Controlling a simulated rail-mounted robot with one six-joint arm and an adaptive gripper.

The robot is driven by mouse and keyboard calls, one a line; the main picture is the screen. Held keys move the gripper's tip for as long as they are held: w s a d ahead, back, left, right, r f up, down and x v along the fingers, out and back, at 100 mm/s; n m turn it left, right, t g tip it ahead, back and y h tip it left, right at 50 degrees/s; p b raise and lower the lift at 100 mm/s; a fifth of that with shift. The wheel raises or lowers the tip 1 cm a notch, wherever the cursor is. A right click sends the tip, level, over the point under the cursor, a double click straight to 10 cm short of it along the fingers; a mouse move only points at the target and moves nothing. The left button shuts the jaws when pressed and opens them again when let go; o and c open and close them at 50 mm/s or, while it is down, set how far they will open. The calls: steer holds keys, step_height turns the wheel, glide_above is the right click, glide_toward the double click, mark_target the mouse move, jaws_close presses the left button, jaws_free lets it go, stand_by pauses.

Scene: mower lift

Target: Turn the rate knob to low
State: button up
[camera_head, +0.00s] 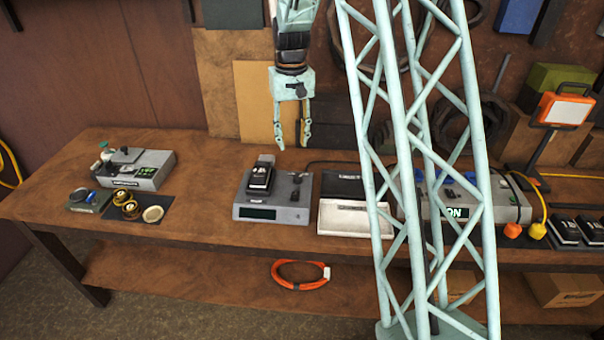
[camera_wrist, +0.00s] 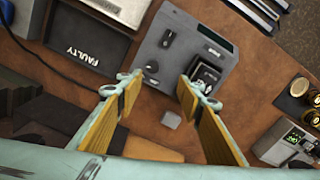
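A grey charger-like unit (camera_head: 283,211) with a dark display sits on the bench, with a black battery pack (camera_head: 260,178) on its left part. In the wrist view the unit (camera_wrist: 190,25) shows a dark knob-like part (camera_wrist: 166,39) and a smaller round part (camera_wrist: 152,67); I cannot read which is the rate knob or its setting. The battery pack (camera_wrist: 207,73) is partly behind a finger there. My gripper (camera_head: 294,143) points down above and behind the unit. Its fingers (camera_wrist: 163,88) are apart, empty and touching nothing visible.
A black tray marked FAULTY (camera_wrist: 112,47) and a white tray (camera_head: 342,217) stand beside the unit. A small grey block (camera_wrist: 172,119) lies behind it. A scale-like device (camera_head: 150,170) and gold parts (camera_head: 126,205) are at left. A pale green lattice column (camera_head: 395,120) blocks part of the head view.

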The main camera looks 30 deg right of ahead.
mark_target(297, 176)
steer(key=shift+w+d+f, duration=0.2)
steer(key=shift+d+f, duration=0.35)
steer(key=shift+f, duration=0.1)
steer(key=shift+w+d+f, duration=0.2)
steer(key=shift+d+f, duration=0.35)
steer(key=shift+f, duration=0.05)
steer(key=shift+f, duration=0.15)
steer(key=shift+f, duration=6.75)
steer(key=shift+c, duration=0.5)
steer(key=c, duration=0.7)
